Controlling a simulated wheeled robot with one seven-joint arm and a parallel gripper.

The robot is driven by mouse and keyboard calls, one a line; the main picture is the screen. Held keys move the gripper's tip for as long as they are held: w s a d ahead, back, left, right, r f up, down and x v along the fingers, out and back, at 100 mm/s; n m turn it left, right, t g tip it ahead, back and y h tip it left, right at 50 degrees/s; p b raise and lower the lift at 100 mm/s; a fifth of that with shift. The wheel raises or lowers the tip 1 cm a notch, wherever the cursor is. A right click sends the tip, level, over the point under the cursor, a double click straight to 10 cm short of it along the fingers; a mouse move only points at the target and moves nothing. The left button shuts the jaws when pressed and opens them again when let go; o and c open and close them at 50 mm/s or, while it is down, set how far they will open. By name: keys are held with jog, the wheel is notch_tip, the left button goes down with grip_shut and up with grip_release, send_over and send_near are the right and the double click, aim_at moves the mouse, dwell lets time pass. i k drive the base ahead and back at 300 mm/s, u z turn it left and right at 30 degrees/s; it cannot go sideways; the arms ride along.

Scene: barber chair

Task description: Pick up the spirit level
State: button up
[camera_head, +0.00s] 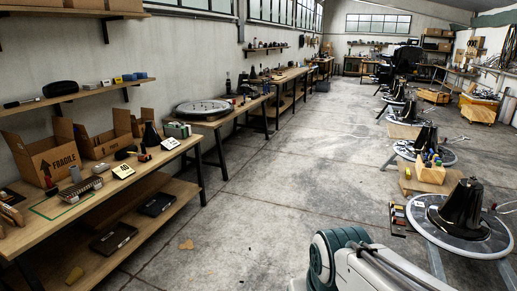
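I cannot make out the spirit level for certain; the many small items on the benches and shelf are too small to tell apart. The long workbench (98,208) on the left carries open cardboard boxes, a grey ribbed item (80,190), a white card marked 40 (123,171) and small tools. Part of my arm, white with a teal joint, shows at the bottom centre-right, over the floor and apart from the bench. My gripper is not in view.
A wall shelf (60,98) above the bench holds a dark case (60,88). Dark flat cases (113,238) lie on the bench's lower shelf. Round metal bases with black cones (462,210) line the right side. The concrete floor (290,170) between is mostly clear.

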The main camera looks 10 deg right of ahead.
aim_at(407, 172)
jog(key=u, duration=0.05)
jog(key=i, duration=1.75)
jog(key=z, duration=0.7)
jog(key=i, duration=1.55)
jog(key=z, duration=1.2)
jog(key=i, duration=3.55)
jog(key=u, duration=0.2)
